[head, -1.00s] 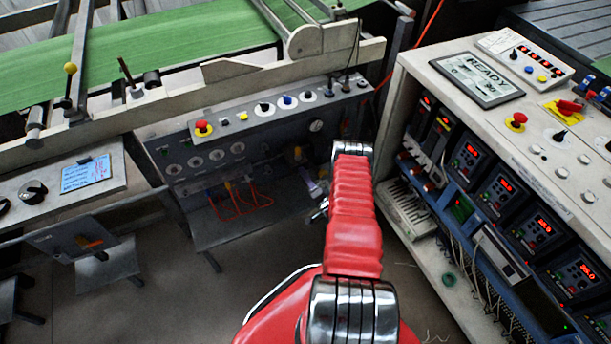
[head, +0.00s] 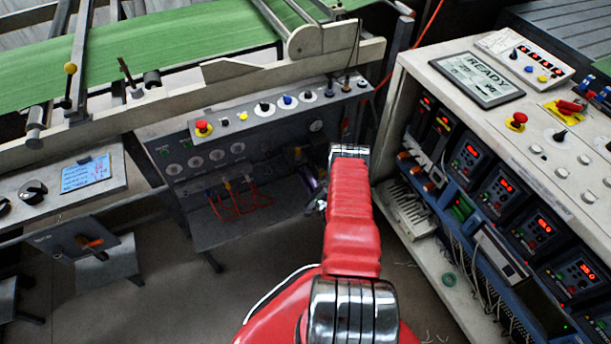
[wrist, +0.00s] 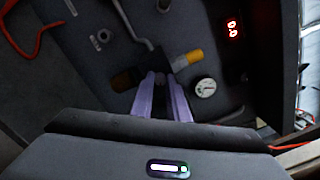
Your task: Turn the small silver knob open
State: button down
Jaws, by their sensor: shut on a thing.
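My gripper (wrist: 161,84) shows in the wrist view as two lilac fingers reaching to the grey panel. They are shut on a small, dark-looking round knob (wrist: 160,77) between the tips. Most of it is hidden by the fingers, so its silver colour and turn angle cannot be told. In the head view my gripper (head: 311,181) is a small lilac patch at the lower panel, largely hidden behind my red arm, and the knob cannot be seen there.
Close to the fingers in the wrist view are a yellow-ended fitting (wrist: 188,60), a white dial gauge (wrist: 205,88) and a dark brown fitting (wrist: 126,79). A white control cabinet (head: 455,270) stands close on the right.

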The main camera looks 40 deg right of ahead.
jog(key=shift+s+f+m, duration=0.1)
jog(key=shift+f+m, duration=0.15)
jog(key=shift+m, duration=0.95)
jog(key=c, duration=2.1)
grip_release()
jog(key=shift+a, duration=0.1)
jog(key=o, duration=0.4)
jog(key=shift+r, duration=0.15)
jog(key=v, duration=1.3)
jog(key=shift+s+a, duration=0.2)
jog(key=shift+s, duration=0.1)
